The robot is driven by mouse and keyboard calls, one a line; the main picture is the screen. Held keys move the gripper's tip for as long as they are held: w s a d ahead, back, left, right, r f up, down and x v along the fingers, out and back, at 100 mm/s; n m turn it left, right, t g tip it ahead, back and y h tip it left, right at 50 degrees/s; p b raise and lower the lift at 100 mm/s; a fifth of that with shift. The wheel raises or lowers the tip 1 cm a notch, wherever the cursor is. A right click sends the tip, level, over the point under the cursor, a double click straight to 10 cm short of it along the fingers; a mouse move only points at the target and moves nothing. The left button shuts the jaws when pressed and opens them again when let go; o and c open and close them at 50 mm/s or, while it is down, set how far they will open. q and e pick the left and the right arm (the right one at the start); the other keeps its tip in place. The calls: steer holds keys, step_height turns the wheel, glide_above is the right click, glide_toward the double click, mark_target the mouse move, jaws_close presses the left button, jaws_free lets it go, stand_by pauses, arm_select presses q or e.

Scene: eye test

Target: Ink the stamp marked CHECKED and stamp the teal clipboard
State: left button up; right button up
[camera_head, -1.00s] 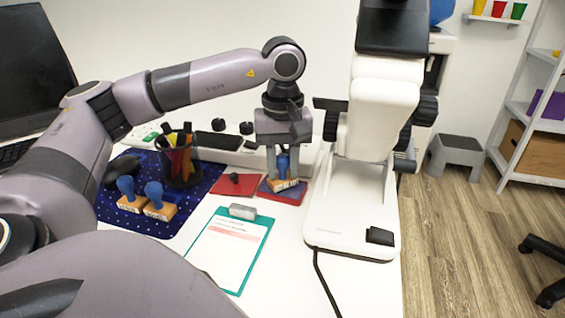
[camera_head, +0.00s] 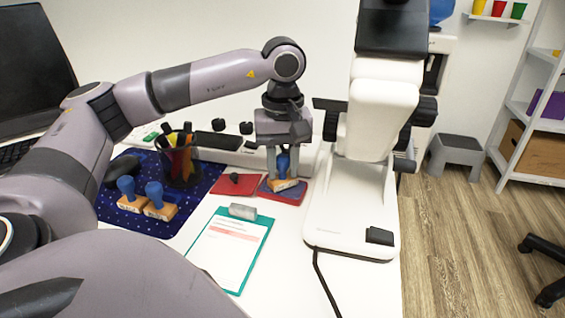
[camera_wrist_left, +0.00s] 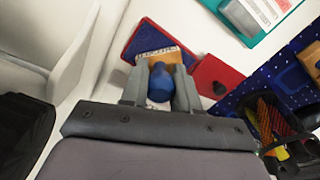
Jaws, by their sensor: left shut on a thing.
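My left gripper (camera_head: 283,162) is shut on the blue handle of a stamp (camera_head: 284,184) with a wooden base. In the left wrist view the fingers (camera_wrist_left: 160,88) stand either side of the round blue handle (camera_wrist_left: 159,80); the lettering on the wooden base (camera_wrist_left: 168,54) is too blurred to read surely. The stamp is at the open ink pad (camera_head: 292,199), dark blue in a red case, and appears to rest on it. The teal clipboard (camera_head: 262,226) lies nearer, with a white sheet and a grey clip. My right gripper is not in view.
Two more blue-handled stamps (camera_head: 127,190) (camera_head: 158,197) stand on the dotted blue mat (camera_head: 207,178) beside a pen cup (camera_head: 178,166). A red lid (camera_head: 235,188) lies left of the pad. A white machine (camera_head: 350,215) stands close on the right, its cable running down the table.

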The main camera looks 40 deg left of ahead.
mark_target(281, 156)
arm_select(q)
steer(key=shift+r+p, duration=2.85)
steer(key=shift+r, duration=0.6)
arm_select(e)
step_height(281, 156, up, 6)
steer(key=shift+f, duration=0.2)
arm_select(q)
steer(key=shift+s, duration=0.1)
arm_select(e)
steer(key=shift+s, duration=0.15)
